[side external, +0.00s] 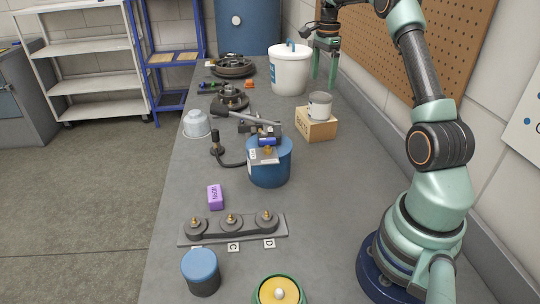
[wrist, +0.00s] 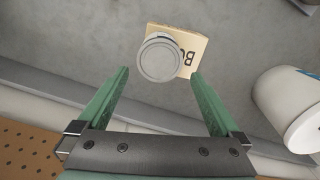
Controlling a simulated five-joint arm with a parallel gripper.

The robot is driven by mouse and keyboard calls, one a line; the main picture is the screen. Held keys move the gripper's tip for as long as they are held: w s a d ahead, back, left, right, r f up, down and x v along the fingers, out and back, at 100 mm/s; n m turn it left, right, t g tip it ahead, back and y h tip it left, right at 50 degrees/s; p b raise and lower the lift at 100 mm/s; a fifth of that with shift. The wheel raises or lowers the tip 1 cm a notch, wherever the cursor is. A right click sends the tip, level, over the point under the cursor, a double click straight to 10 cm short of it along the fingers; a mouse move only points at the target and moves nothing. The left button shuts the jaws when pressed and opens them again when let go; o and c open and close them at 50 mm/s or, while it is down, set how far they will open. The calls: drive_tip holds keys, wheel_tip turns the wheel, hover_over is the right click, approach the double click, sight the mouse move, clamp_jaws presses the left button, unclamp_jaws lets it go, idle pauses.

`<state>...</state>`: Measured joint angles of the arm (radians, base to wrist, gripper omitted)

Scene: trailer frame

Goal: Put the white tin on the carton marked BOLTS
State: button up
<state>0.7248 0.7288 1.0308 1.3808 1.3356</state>
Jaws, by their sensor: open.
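The white tin (side external: 320,107) stands upright on top of the tan carton (side external: 318,131) in the side view. In the wrist view the tin's grey round lid (wrist: 158,61) covers the left part of the carton (wrist: 194,42), and only the letters "BO" show beside it. My gripper (side external: 323,84) is open and empty, behind and above the tin, beside the white bucket. In the wrist view its two green fingers point toward the tin, one to each side, apart from it.
The white bucket (side external: 289,72) stands left of my gripper; it also shows in the wrist view (wrist: 292,108). A blue canister (side external: 270,163) with tools on top stands in front of the carton. A pegboard wall (side external: 420,40) runs along the right. Bench right of the canister is clear.

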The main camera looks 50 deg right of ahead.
drive_tip(key=shift+a+r, duration=0.1)
drive_tip(key=shift+r, duration=0.25)
drive_tip(key=a+r+n+t, duration=0.1)
drive_tip(key=a+r+n, duration=0.25)
drive_tip(key=a, duration=0.25)
drive_tip(key=a+r+n+t+h, duration=0.1)
drive_tip(key=a+r+n, duration=0.1)
drive_tip(key=a+n, duration=0.35)
drive_tip(key=a+r+n, duration=0.2)
drive_tip(key=a+r, duration=0.1)
drive_tip(key=a, duration=0.5)
drive_tip(key=s+a+f+n+t, duration=0.1)
drive_tip(key=s+a+n, duration=0.4)
drive_tip(key=a+n, duration=0.1)
drive_tip(key=s+a+f+n+t+y, duration=0.1)
drive_tip(key=s+a+f+n+t, duration=0.1)
drive_tip(key=s+a+n, duration=0.4)
drive_tip(key=a, duration=0.3)
drive_tip(key=shift+s+a+f+n+t, duration=0.15)
drive_tip(key=shift+a+f+n+t, duration=0.1)
drive_tip(key=shift+f+n+t, duration=0.05)
